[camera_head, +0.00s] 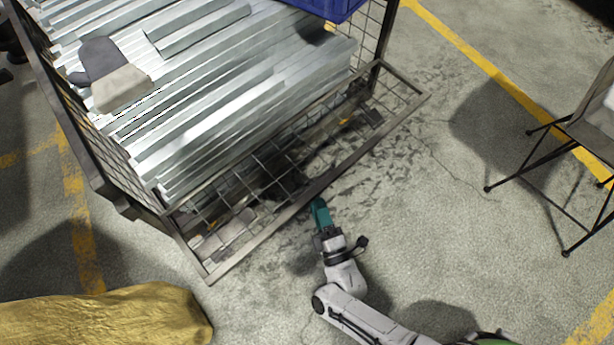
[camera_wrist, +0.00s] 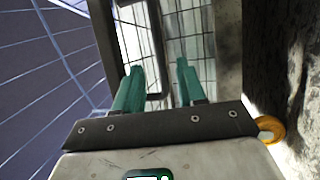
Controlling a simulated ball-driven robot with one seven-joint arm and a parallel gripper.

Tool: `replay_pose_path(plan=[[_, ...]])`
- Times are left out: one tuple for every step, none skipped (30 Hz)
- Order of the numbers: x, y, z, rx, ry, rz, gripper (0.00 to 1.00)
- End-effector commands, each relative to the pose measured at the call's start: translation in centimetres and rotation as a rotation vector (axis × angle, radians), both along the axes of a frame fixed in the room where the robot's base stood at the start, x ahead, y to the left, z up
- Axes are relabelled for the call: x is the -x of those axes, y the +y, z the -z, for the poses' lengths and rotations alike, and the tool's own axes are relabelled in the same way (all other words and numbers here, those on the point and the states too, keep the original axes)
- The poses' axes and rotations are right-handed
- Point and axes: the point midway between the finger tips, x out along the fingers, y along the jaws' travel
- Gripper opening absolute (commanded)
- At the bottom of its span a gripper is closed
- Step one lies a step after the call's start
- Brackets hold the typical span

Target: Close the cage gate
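The cage gate (camera_head: 258,240) is a metal-framed mesh panel at the front of the cage. It is swung down and outward, away from the load. My gripper (camera_head: 319,208) has teal fingers and is at the middle of the gate's outer rail. In the wrist view, the two fingers of my gripper (camera_wrist: 158,82) are apart, with a dark bent bar (camera_wrist: 157,60) showing between them. Mesh and frame bars lie beyond the fingertips. I cannot tell whether the fingers touch the bar or the rail.
A yellow covered heap (camera_head: 105,318) lies at lower left. A chair (camera_head: 590,130) stands at right. The floor between the cage and chair is clear.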

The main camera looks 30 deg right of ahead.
Motion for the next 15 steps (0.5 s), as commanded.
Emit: replay_pose_path(plan=[[-1.1, -0.1, -0.2, 0.000, -0.005, 0.000, 0.40], [-1.6, -0.2, -0.3, 0.000, -0.005, 0.000, 0.40], [-2.4, -0.3, -0.5, 0.000, -0.004, 0.000, 0.40], [-2.9, -0.4, -0.6, 0.000, -0.005, 0.000, 0.40], [-3.4, -0.5, -0.7, 0.000, -0.004, 0.000, 0.40], [-4.1, -0.6, -0.8, -0.001, -0.003, -0.001, 0.40], [-4.6, -0.7, -0.9, -0.001, -0.004, -0.001, 0.40], [-5.1, -0.8, -1.0, -0.001, -0.003, -0.001, 0.40], [-5.7, -0.9, -1.2, -0.001, -0.004, -0.001, 0.40], [-6.1, -1.0, -1.3, -0.001, -0.004, 0.000, 0.40], [-6.4, -1.0, -1.3, -0.001, -0.002, -0.001, 0.40], [-6.8, -1.1, -1.4, -0.001, -0.002, -0.001, 0.40], [-7.1, -1.1, -1.5, -0.001, -0.002, -0.001, 0.40], [-7.3, -1.2, -1.6, -0.001, -0.002, -0.001, 0.40], [-7.6, -1.2, -1.6, -0.002, -0.001, -0.001, 0.40]])
